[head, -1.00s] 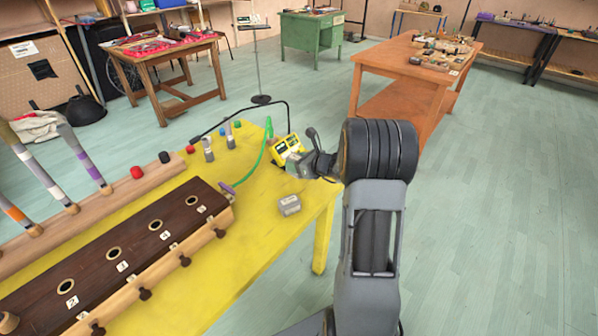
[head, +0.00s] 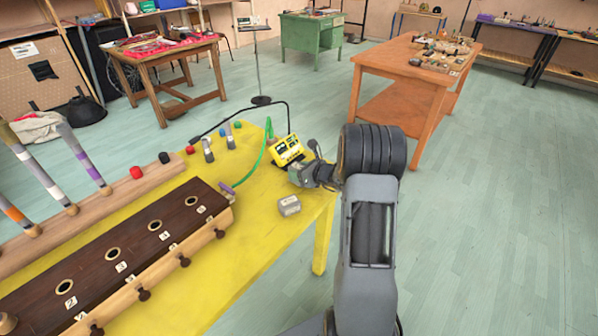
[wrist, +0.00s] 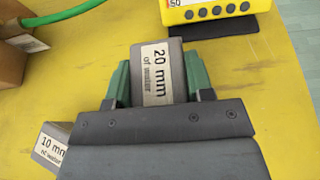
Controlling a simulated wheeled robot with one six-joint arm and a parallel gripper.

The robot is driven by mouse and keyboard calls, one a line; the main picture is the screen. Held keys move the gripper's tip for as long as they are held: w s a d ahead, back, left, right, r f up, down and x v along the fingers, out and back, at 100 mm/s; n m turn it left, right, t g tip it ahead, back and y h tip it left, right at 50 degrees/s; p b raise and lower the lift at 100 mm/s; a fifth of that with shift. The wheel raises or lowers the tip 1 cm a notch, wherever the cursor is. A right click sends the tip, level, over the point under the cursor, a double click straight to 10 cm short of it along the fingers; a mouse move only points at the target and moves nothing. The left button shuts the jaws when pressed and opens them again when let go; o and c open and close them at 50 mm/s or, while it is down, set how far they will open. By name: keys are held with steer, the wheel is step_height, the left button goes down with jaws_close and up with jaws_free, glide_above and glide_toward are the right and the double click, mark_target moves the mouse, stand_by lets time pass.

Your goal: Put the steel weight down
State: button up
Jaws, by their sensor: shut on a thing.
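The steel weight (wrist: 157,65) is a grey block with a white label reading "20 mm of water". My gripper (wrist: 160,85) is shut on it, with a green-padded finger on each side. In the head view my gripper (head: 303,174) is over the right end of the yellow table (head: 250,225), beside the yellow meter. I cannot tell whether the weight's underside touches the table. A second grey block (head: 289,205), labelled "10 mm of water", rests on the table nearer the front; it also shows at the lower left of the wrist view (wrist: 50,148).
The yellow meter (head: 287,151) stands just beyond my gripper. A green tube (head: 254,165) runs to the dark wooden box with numbered holes (head: 135,262). Small coloured-topped pieces stand along the back. The tabletop's right front has bare room.

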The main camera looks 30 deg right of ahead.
steer(key=shift+f, duration=0.1)
steer(key=o, duration=1.3)
